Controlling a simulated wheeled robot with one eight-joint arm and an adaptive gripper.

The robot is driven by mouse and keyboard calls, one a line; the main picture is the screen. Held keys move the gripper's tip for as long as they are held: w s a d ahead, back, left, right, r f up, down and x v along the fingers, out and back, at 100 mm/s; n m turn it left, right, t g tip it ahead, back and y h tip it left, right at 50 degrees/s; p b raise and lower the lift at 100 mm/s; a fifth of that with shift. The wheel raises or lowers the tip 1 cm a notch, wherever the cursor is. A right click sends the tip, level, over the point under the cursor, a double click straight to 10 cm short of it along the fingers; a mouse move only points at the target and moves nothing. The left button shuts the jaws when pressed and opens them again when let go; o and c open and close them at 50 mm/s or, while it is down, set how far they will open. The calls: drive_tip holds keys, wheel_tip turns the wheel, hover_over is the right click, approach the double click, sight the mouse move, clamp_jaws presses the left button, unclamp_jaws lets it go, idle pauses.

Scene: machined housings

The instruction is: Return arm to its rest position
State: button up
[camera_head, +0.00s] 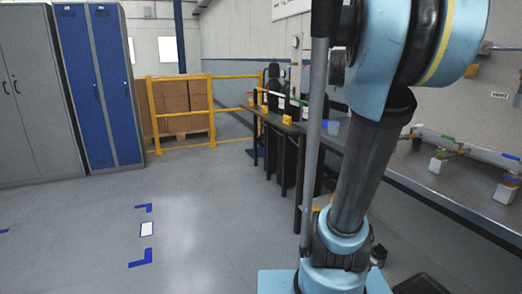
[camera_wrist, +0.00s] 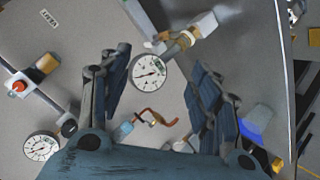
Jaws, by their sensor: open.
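My arm (camera_head: 365,170) rises in the head view from its light blue base joint and runs up past the top of the picture at the right. My gripper is out of the head view. In the wrist view my gripper (camera_wrist: 160,62) has its two dark fingers spread wide apart, with nothing held between them. Behind the gap between the fingers are a round white dial gauge (camera_wrist: 148,72) and a bent orange-copper pipe or handle (camera_wrist: 156,117). I cannot tell how far they are from the fingers.
A grey workbench (camera_head: 450,190) with pipes and valves on white blocks (camera_head: 438,161) runs along the right wall. A second gauge (camera_wrist: 41,147) and a blue container (camera_wrist: 257,120) show in the wrist view. Yellow railing (camera_head: 212,110) and blue lockers (camera_head: 98,90) stand behind open floor (camera_head: 90,225).

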drive_tip(key=s+a+f+n+g+y, duration=0.1)
drive_tip(key=s+a+f+y, duration=0.2)
drive_tip(key=s+a+f, duration=0.4)
drive_tip(key=s+a+f+n+y, duration=0.2)
drive_tip(key=s+a+f+y, duration=0.2)
drive_tip(key=s+a+f, duration=0.4)
drive_tip(key=s+a+f+n+g+y, duration=0.1)
drive_tip(key=s+a+f+y, duration=0.2)
drive_tip(key=s+a+f, duration=0.4)
drive_tip(key=a+f, duration=0.3)
drive_tip(key=f, duration=0.6)
drive_tip(key=shift+s+a+f+n+g+y, duration=0.3)
drive_tip(key=shift+s+a+f, duration=0.1)
drive_tip(key=shift+w+f, duration=0.2)
drive_tip(key=shift+w, duration=0.3)
idle(1.2)
